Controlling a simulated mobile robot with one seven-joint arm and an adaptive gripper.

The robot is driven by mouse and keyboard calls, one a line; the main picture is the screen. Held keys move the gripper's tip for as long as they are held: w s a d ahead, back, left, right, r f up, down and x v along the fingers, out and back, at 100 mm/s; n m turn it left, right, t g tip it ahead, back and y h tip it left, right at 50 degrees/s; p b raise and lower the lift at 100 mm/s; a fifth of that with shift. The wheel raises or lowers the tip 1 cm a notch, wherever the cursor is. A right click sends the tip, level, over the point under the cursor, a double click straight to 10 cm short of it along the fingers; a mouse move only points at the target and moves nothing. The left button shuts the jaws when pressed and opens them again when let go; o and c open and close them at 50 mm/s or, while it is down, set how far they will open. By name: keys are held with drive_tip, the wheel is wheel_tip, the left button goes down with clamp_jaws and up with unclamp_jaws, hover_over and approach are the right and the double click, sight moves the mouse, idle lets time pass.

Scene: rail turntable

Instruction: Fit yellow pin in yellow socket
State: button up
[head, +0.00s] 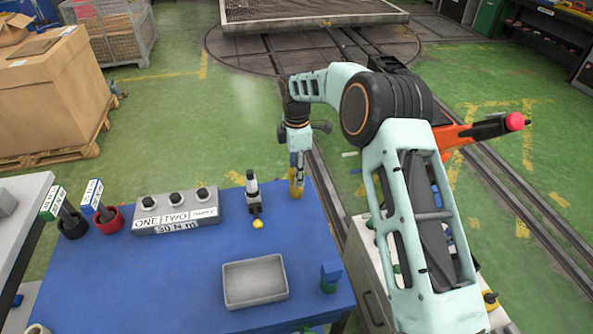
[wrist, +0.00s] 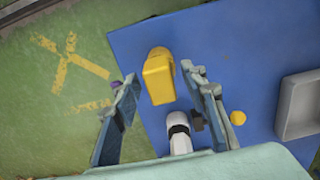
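A yellow block, which looks like the yellow pin (wrist: 159,85), stands near the far right corner of the blue table. A rounded darker yellow part, which looks like the yellow socket (wrist: 158,53), shows directly beneath it; I cannot tell how deep the pin sits. In the head view the yellow pieces (head: 297,179) appear upright below my wrist. My gripper (wrist: 163,74) is above them, its fingers apart on either side of the block. A narrow gap shows on both sides. My gripper (head: 296,157) is small and partly unclear in the head view.
A black-and-white upright device (head: 252,188) stands close left, with a small yellow round piece (head: 257,224) before it. The table's middle is clear.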

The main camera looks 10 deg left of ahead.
wheel_tip(320, 180, up, 12)
idle(0.7)
idle(0.6)
